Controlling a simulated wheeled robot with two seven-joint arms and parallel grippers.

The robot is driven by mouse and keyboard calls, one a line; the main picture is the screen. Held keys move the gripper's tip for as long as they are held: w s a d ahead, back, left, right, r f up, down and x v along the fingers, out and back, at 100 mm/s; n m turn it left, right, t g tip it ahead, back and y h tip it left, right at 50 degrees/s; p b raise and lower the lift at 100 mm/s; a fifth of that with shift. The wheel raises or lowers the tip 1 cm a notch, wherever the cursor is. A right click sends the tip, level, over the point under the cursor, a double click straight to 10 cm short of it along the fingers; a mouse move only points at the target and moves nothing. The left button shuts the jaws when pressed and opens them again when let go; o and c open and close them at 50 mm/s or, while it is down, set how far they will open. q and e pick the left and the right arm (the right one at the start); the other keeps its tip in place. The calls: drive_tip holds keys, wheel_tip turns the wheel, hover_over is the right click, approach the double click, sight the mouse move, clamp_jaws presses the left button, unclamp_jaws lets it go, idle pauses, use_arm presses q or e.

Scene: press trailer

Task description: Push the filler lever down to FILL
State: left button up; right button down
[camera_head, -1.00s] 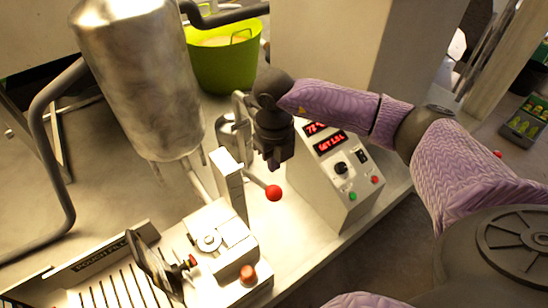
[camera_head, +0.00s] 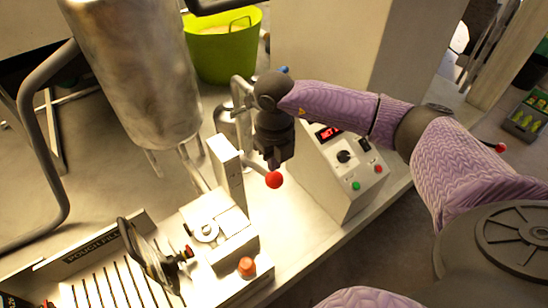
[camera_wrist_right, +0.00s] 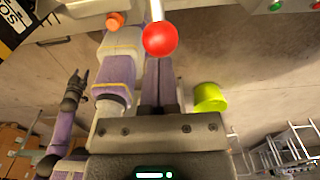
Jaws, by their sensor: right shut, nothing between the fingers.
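The filler lever ends in a red ball knob (camera_head: 274,180) on a thin rod beside the white upright of the filler. My right gripper (camera_head: 276,160) is shut and empty, with its fingertips pointing down just above the knob. In the right wrist view the red knob (camera_wrist_right: 160,38) sits just beyond the closed fingertips (camera_wrist_right: 158,68). I cannot tell if they touch it. A dark gripper on a purple arm, my left gripper (camera_wrist_right: 75,88), shows small in the right wrist view, away from the lever.
A control box (camera_head: 340,170) with a red display and buttons stands right of the lever. A metal tank (camera_head: 135,75) hangs at the left, with a green bucket (camera_head: 225,52) behind. An orange-red button (camera_head: 247,266) and a slatted tray (camera_head: 100,285) are in front.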

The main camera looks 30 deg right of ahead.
sight(277, 178)
drive_tip(key=shift+f+b, duration=0.5)
drive_tip(key=shift+f, duration=0.25)
drive_tip(key=shift+s+f+b, duration=0.25)
drive_tip(key=shift+f+b, duration=0.05)
drive_tip(key=shift+f, duration=0.3)
drive_tip(key=shift+s+f+b, duration=0.2)
drive_tip(key=shift+f+b, duration=0.1)
drive_tip(key=shift+f, duration=0.25)
drive_tip(key=shift+s+f+b, duration=0.15)
drive_tip(key=shift+f+b, duration=0.35)
drive_tip(key=shift+f, duration=0.25)
drive_tip(key=shift+s+f+b, duration=0.15)
drive_tip(key=shift+f+b, duration=0.3)
drive_tip(key=shift+f, duration=0.25)
wheel_tip(277, 178, down, 2)
drive_tip(key=shift+s+d+f+b, duration=0.1)
drive_tip(key=shift+f+b, duration=0.05)
drive_tip(key=shift+b, duration=0.75)
wheel_tip(277, 178, up, 10)
drive_tip(key=p, duration=0.8)
drive_tip(key=shift+r, duration=0.2)
drive_tip(key=shift+f, duration=0.2)
